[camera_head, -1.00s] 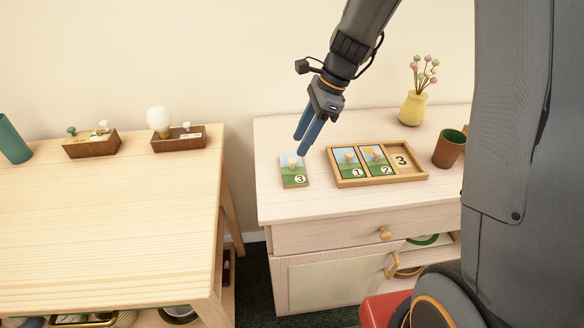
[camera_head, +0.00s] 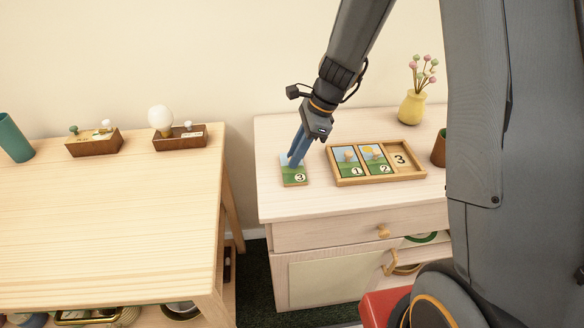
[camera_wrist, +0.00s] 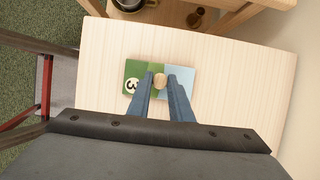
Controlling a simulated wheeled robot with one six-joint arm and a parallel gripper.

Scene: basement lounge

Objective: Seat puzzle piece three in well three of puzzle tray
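Puzzle piece three (camera_head: 294,176), a green and blue tile marked 3, lies flat on the cabinet top, left of the tray. Its round wooden knob (camera_wrist: 160,80) shows in the wrist view between my fingertips. My gripper (camera_head: 294,163) is down at the piece, its two blue fingers on either side of the knob with small gaps visible in the wrist view. The puzzle tray (camera_head: 385,180) holds pieces one (camera_head: 347,160) and two (camera_head: 375,159). Well three (camera_head: 403,160), at the right end, is empty and shows its printed 3.
A yellow vase (camera_head: 412,108) with flowers stands behind the tray. A brown cup (camera_head: 439,150) is right of the tray, partly hidden by my body. A wooden table (camera_head: 110,220) stands left across a gap. The cabinet top (camera_head: 330,203) is clear in front of the tray.

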